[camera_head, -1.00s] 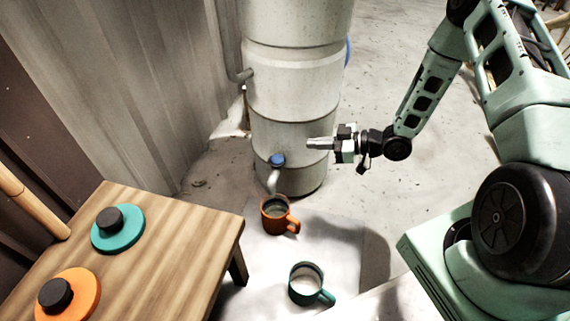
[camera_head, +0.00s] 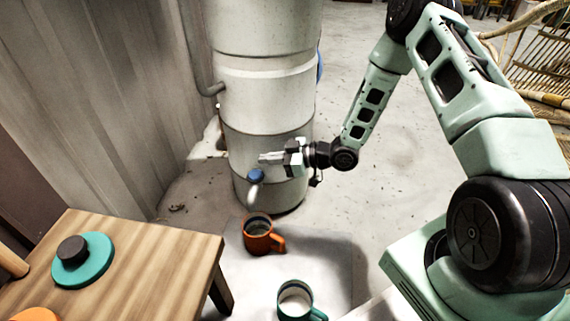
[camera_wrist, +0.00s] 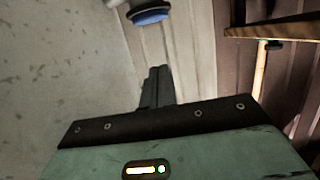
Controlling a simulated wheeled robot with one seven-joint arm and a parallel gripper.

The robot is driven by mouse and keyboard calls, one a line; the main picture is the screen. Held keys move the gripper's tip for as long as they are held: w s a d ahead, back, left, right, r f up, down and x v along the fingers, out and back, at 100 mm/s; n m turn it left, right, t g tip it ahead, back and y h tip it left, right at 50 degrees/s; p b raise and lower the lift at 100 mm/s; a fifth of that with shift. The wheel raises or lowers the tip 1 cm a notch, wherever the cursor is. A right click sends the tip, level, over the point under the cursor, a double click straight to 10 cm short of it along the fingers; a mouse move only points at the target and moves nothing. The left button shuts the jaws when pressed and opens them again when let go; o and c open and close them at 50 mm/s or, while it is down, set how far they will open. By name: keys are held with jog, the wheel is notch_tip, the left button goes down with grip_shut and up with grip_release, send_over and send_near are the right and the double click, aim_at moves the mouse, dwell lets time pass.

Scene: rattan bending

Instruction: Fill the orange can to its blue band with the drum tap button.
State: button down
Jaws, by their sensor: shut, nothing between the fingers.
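The orange can (camera_head: 258,238) stands on the pale mat, below the curved spout (camera_head: 254,195) of the grey drum (camera_head: 266,95). The blue tap button (camera_head: 256,175) sits on the drum just above the spout, and a blue disc, likely the same button, shows at the top of the wrist view (camera_wrist: 150,16). My gripper (camera_head: 262,158) is shut and empty, pointing left, its tips slightly above and right of the button, apart from it in the picture.
A teal can (camera_head: 296,302) with pale contents stands on the mat (camera_head: 325,255) nearer me. A wooden table (camera_head: 130,262) at left holds a teal lid with a black knob (camera_head: 82,258) and an orange lid (camera_head: 35,315). The floor right of the drum is clear.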

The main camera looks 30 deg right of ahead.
aim_at(255, 174)
jog(key=shift+w+a+f+b, duration=0.25)
jog(key=shift+f+b, duration=0.25)
jog(key=shift+f, duration=0.25)
jog(key=shift+w+a+f+b, duration=0.15)
jog(key=shift+a+f+b, duration=0.15)
jog(key=shift+f+b, duration=0.4)
jog(key=shift+w+a+f+b, duration=0.25)
jog(key=shift+f+b, duration=0.1)
jog(key=shift+f, duration=0.5)
